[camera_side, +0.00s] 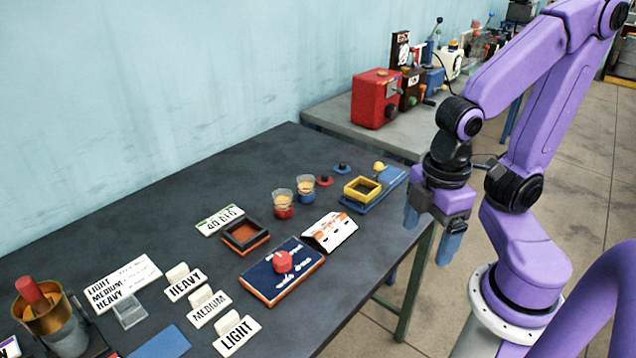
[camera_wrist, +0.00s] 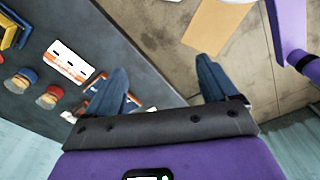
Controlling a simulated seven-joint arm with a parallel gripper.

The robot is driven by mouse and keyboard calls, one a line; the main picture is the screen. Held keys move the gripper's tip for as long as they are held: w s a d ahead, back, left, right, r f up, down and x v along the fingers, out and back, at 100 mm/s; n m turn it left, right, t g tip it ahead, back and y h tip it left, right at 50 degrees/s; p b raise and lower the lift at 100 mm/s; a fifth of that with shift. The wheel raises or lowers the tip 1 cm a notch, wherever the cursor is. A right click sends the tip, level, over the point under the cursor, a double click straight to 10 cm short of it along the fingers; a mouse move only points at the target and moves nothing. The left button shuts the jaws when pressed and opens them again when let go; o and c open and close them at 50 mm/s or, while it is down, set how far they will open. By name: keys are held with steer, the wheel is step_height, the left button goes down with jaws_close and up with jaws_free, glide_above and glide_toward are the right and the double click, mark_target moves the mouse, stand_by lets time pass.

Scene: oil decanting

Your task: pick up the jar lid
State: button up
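Two small discs with dark knobs lie on the dark table behind the jars in the side view: a red lid (camera_side: 324,181) and a blue lid (camera_side: 342,168). I cannot tell which is the jar lid meant. In front of them stand a red-based jar (camera_side: 283,205) and a blue-based jar (camera_side: 305,190), both with amber contents. My gripper (camera_side: 432,232) is open and empty, fingers pointing down, past the table's right edge and well apart from the lids. In the wrist view my gripper (camera_wrist: 163,70) has its blue fingers spread, and no lid can be made out.
A yellow square frame (camera_side: 362,188) sits on a blue base beside the lids. A white card (camera_side: 330,231), a dark tray (camera_side: 244,236) and a blue pad with a red knob (camera_side: 283,262) lie nearer. A red box (camera_side: 376,98) stands on the back bench.

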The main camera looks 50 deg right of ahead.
steer(key=shift+w, duration=0.1)
steer(key=w+a+r+n+t, duration=0.1)
steer(key=w+a+r+n, duration=0.1)
steer(key=w, duration=1.1)
steer(key=w+d+n+h, duration=0.2)
steer(key=w+d, duration=0.3)
steer(key=w, duration=0.9)
steer(key=n+h, duration=0.3)
steer(key=n, duration=0.1)
glide_above(342, 163)
steer(key=a, duration=0.2)
steer(key=f, duration=1.5)
steer(key=shift+s, duration=0.2)
steer(key=shift+a+x, duration=0.2)
steer(key=shift+x, duration=2.7)
steer(key=shift+s+f, duration=0.1)
steer(key=shift+s, duration=0.05)
steer(key=c, duration=1.1)
